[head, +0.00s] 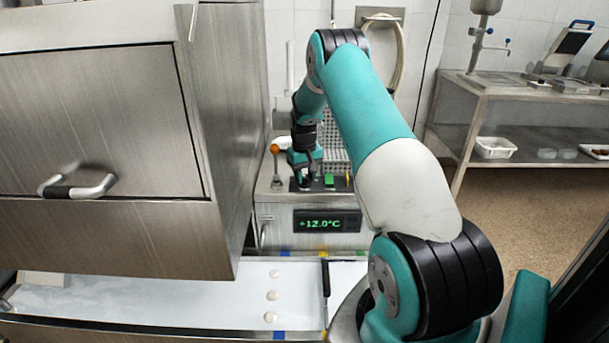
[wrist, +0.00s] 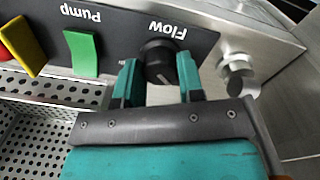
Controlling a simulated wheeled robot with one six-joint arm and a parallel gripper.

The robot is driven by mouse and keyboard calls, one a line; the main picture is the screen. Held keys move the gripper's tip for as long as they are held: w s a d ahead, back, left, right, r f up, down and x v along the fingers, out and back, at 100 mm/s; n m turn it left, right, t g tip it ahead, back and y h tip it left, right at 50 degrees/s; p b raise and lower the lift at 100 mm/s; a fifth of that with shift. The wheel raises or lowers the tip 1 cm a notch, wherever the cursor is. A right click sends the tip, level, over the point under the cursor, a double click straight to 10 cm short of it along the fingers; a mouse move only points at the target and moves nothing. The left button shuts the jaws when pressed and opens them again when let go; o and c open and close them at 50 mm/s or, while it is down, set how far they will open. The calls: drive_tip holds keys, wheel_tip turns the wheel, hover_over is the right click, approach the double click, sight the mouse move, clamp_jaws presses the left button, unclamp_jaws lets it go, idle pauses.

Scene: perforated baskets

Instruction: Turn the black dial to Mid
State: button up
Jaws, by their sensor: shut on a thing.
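The black dial (wrist: 160,55) sits on a dark panel under the label "Flow", which appears upside down in the wrist view. My gripper (wrist: 158,68) has one teal finger on each side of the dial and is shut on it. A pale mark shows on the dial's near part, pointing toward the gripper body. The position words around the dial are mostly hidden by the fingers, so I cannot read its setting. In the head view my gripper (head: 304,180) reaches down onto the panel, and the dial is largely hidden there.
A green switch (wrist: 83,52) marked "Pump" and a yellow switch (wrist: 24,45) lie left of the dial in the wrist view. A metal fitting (wrist: 238,75) stands close on its right. A display (head: 326,222) reads +12.0°C. A large steel cabinet (head: 100,120) stands left.

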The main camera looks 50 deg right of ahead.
sight(305, 176)
drive_tip(key=m, duration=0.5)
drive_tip(key=shift+d+m, duration=0.1)
drive_tip(key=shift+m, duration=2.3)
drive_tip(key=shift+s+d, duration=0.1)
drive_tip(key=o, duration=0.9)
drive_tip(key=shift+r, duration=0.15)
wheel_tip(305, 176, up, 17)
drive_tip(key=shift+r+b, duration=0.2)
drive_tip(key=shift+b, duration=0.15)
